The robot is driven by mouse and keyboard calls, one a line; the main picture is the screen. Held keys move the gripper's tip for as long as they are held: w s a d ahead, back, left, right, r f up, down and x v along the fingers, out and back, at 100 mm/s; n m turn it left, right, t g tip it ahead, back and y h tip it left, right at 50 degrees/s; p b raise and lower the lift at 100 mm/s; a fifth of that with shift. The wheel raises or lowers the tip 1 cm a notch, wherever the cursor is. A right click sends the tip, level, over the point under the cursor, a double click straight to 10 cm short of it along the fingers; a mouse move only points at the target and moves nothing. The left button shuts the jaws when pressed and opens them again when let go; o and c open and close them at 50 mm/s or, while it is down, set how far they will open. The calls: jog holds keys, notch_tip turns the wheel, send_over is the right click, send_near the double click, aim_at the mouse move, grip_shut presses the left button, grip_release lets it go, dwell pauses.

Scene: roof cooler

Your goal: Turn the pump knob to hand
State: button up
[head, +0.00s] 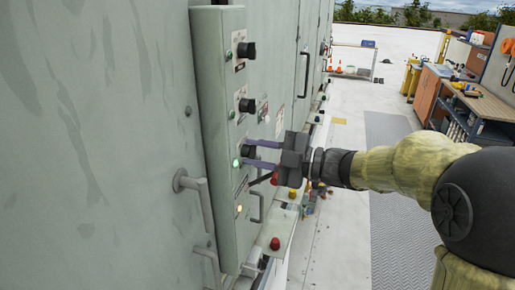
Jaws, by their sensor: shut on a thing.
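A pale green control panel (211,110) stands out from the wall of the cooler cabinet at the left of the head view. It carries several black knobs in a column, among them an upper knob (246,50) and a middle knob (247,105). My gripper (250,154) reaches in from the right, with its two fingers level with a lower black knob (247,151). The fingers are shut on this lower knob, one above and one below. A lit green lamp (236,163) is beside it. The knob labels and pointer positions are too small to read.
A grey door handle (194,195) sticks out left of the panel. A small handle (257,206) and a red button (275,243) are below my gripper. A workbench (480,105) with tools stands at the far right. The walkway (340,215) has free floor.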

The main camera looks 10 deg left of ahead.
jog(key=shift+m+p, duration=0.45)
jog(key=shift+m, duration=0.55)
jog(key=o, duration=1)
jog(key=shift+c, duration=0.2)
jog(key=s+d+b, duration=0.1)
jog(key=d+b, duration=0.4)
jog(key=d, duration=1.2)
jog(key=shift+s+d, duration=0.15)
jog(key=shift+d, duration=0.1)
